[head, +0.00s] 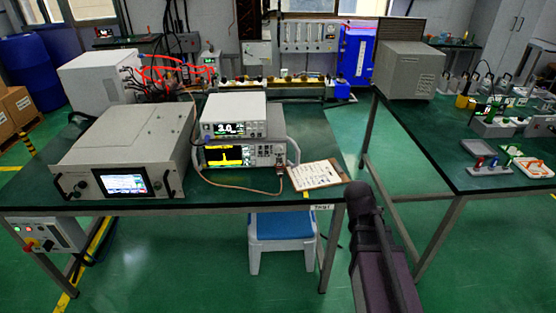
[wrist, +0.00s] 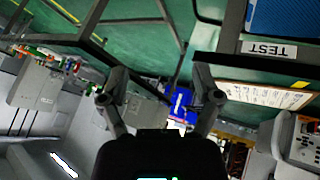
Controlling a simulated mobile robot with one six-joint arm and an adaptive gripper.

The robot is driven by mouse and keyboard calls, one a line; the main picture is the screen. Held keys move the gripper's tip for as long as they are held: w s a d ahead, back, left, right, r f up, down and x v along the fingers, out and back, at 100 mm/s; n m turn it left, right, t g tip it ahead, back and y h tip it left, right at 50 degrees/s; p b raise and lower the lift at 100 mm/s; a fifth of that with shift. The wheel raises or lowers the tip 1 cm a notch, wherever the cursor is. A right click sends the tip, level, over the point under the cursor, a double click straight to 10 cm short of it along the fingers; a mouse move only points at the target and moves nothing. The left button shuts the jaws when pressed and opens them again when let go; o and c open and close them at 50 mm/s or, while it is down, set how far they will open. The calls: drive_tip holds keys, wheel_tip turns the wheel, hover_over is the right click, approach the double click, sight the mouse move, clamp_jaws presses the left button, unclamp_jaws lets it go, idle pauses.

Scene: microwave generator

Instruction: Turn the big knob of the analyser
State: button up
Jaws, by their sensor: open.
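The analyser (head: 243,153) stands on the left table in the head view, with a yellow trace on its dark screen and controls right of it. Its big knob is too small to make out surely there. Part of what looks like the analyser's front shows upside down at the right edge of the wrist view (wrist: 303,142). My gripper (wrist: 157,95) is open and empty in the wrist view, with its fingers wide apart. It is away from the analyser, beyond the clipboard. In the head view my arm rises at lower right, and the fingers cannot be made out.
A white meter (head: 233,117) sits on the analyser. A clipboard (head: 315,174) lies right of it, and a cable loops in front. A large grey instrument (head: 128,150) stands to the left. A blue stool (head: 282,227) is under the table. Green floor separates the two tables.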

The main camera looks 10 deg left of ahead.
drive_tip(key=w+a+n+t+h+b, duration=0.1)
drive_tip(key=w+a+t+b, duration=0.35)
drive_tip(key=w, duration=0.35)
drive_tip(key=n+t+y+b, duration=0.7)
drive_tip(key=n+y+b, duration=0.1)
drive_tip(key=n+y, duration=0.2)
approach(279, 150)
drive_tip(key=s, duration=0.4)
drive_tip(key=shift+s+d+f, duration=0.1)
drive_tip(key=shift+s+d, duration=0.1)
drive_tip(key=shift+d, duration=0.15)
drive_tip(key=shift+w, duration=0.1)
drive_tip(key=x, duration=1.3)
drive_tip(key=shift+w+d, duration=0.1)
drive_tip(key=shift+w, duration=0.25)
clamp_jaws()
